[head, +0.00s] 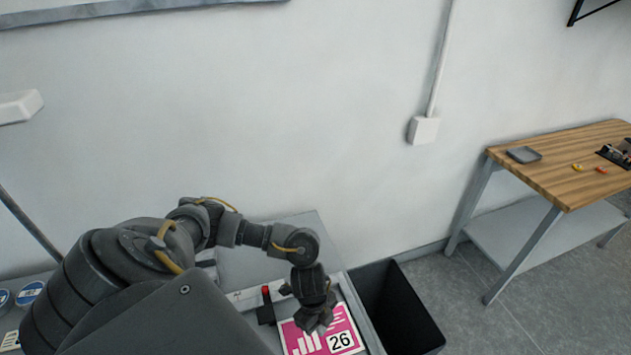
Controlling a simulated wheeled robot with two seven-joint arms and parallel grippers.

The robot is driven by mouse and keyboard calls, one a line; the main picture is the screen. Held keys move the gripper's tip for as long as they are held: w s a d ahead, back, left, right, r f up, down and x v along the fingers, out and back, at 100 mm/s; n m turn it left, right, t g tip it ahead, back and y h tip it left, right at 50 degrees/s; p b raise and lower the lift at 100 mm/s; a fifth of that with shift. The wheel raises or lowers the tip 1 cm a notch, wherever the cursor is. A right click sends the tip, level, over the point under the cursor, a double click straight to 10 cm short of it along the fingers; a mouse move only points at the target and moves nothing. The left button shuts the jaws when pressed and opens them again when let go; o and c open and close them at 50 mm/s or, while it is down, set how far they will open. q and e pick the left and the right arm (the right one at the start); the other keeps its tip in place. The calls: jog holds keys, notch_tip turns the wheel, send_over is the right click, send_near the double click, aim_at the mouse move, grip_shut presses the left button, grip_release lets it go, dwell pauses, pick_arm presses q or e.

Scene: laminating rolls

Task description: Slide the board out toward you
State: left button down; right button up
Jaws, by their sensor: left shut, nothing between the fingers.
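The board (304,344) is a pink and white printed panel with white bars and the number 26. It lies flat at the bottom middle of the head view, partly cut by the frame's lower edge. My left gripper (314,326) is shut and empty, pointing down over the upper part of the board. It hides some of the print. I cannot tell whether its fingertips touch the board. My right gripper is not in view.
A small black piece with a red top (266,301) stands left of the board. A black open bin (405,315) is just right of the bench. A wooden workbench (575,180) with a grey tray (524,155) stands far right. Round labelled items (31,293) sit at the far left.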

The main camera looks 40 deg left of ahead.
pick_arm(q)
jog(key=shift+r+p, duration=0.55)
jog(key=shift+r, duration=0.3)
jog(key=shift+r+p, duration=0.5)
jog(key=shift+r, duration=0.25)
